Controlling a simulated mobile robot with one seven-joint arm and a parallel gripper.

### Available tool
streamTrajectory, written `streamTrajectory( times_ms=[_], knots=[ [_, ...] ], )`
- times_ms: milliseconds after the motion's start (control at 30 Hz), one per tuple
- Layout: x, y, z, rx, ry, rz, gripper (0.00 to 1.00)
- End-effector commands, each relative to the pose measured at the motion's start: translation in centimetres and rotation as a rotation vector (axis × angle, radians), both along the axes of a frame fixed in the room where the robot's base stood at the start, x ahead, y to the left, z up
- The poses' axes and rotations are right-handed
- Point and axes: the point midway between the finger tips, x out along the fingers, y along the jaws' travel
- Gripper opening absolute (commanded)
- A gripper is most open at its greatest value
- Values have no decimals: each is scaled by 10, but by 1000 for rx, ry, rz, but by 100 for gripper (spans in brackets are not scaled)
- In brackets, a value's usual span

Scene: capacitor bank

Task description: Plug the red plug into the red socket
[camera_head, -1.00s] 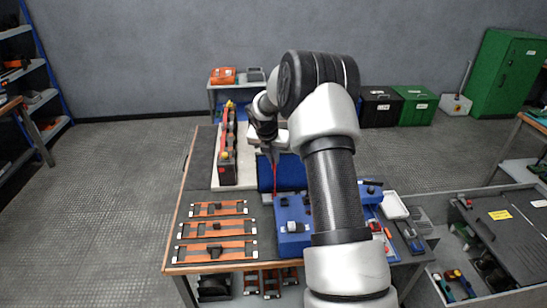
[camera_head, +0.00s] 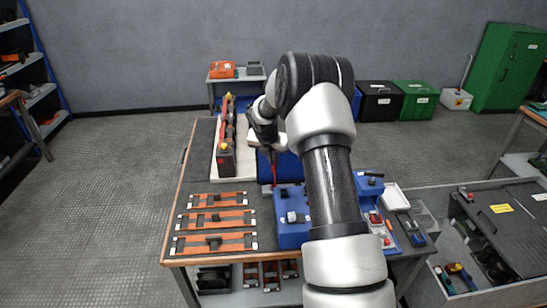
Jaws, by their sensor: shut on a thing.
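My gripper (camera_head: 270,152) points down over the middle of the workbench, at the left edge of the dark blue block. A thin red piece, the red plug or its lead (camera_head: 273,168), shows at my fingertips. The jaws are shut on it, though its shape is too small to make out. It hangs close to a blue box (camera_head: 292,228) with a grey and black fitting on its front. I cannot pick out the red socket for certain. My arm covers part of the bench to the right of the gripper.
A long dark unit with red and yellow parts (camera_head: 226,140) stands on a pale board left of my gripper. Several orange strips (camera_head: 215,221) lie at the bench's front left. A white tray (camera_head: 395,198) and small red parts lie right of my arm.

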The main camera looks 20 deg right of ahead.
Motion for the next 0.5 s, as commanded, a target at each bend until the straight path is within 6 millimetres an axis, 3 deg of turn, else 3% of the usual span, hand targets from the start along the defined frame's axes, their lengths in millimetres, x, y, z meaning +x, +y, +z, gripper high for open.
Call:
streamTrajectory(
  times_ms=[500],
  knots=[
    [0, 0, -33, 0, 0, 1, 0]
  ],
)
